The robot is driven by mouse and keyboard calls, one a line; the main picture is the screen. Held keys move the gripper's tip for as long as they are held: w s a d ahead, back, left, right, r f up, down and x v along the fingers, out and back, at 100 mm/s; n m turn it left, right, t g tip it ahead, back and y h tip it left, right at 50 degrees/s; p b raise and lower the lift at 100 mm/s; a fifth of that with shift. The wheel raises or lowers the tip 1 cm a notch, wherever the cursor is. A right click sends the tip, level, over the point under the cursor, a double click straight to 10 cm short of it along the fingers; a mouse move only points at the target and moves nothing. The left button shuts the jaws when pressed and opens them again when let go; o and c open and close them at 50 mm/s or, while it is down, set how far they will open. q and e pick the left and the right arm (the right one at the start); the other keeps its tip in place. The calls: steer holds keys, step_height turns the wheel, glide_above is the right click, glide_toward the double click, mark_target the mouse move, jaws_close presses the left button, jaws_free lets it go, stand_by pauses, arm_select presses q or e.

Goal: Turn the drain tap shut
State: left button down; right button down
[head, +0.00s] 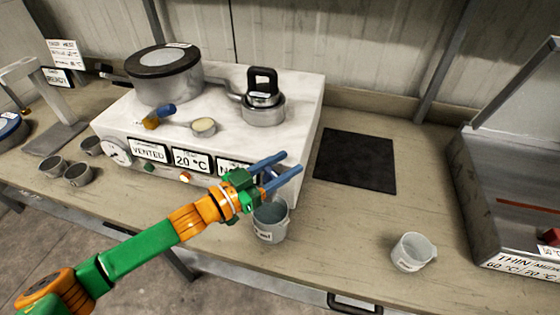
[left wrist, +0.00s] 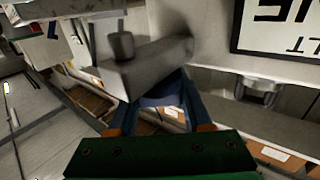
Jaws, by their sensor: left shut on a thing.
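My left gripper (head: 291,163) reaches in from the left to the front right corner of the white unit (head: 313,110), above a grey jug (head: 270,228). Its two blue fingers are shut on the drain tap, which they largely hide in the head view. In the left wrist view, the drain tap (left wrist: 150,68) is a grey metal piece with a short upright knob, just beyond the fingers of the left gripper (left wrist: 163,112). A bluish part shows between the fingers. The tap's exact angle is hard to tell. My right gripper is not in view.
A large lidded pot (head: 165,82) and a small pan (head: 263,112) with a black-handled weight stand on the unit. A black mat (head: 356,160) lies to its right. A second jug (head: 412,252) stands near the front edge, beside a grey open box (head: 500,150).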

arm_select(q)
steer(key=m+g+h, duration=0.1)
steer(key=m+g+b, duration=0.1)
steer(key=g, duration=0.1)
steer(key=m+g+h+b, duration=0.1)
steer(key=g, duration=0.1)
steer(key=shift+s+d+f+m+h, duration=0.2)
steer(key=shift+s+f+m+h, duration=0.1)
steer(key=shift+m, duration=0.1)
steer(key=m+g+b, duration=0.2)
steer(key=g+b, duration=0.1)
steer(key=s+m+g+b, duration=0.1)
steer(key=m+g+b, duration=0.1)
steer(key=g+b, duration=0.1)
steer(key=shift+s+d+f+g+h+b, duration=0.1)
steer(key=shift+g+h+b, duration=0.3)
steer(key=shift+b, duration=0.25)
steer(key=shift+s+m+g+b, duration=0.15)
steer(key=shift+m+g+b, duration=0.45)
steer(key=shift+g+b, duration=0.3)
steer(key=shift+r, duration=0.25)
steer(key=shift+s, duration=0.1)
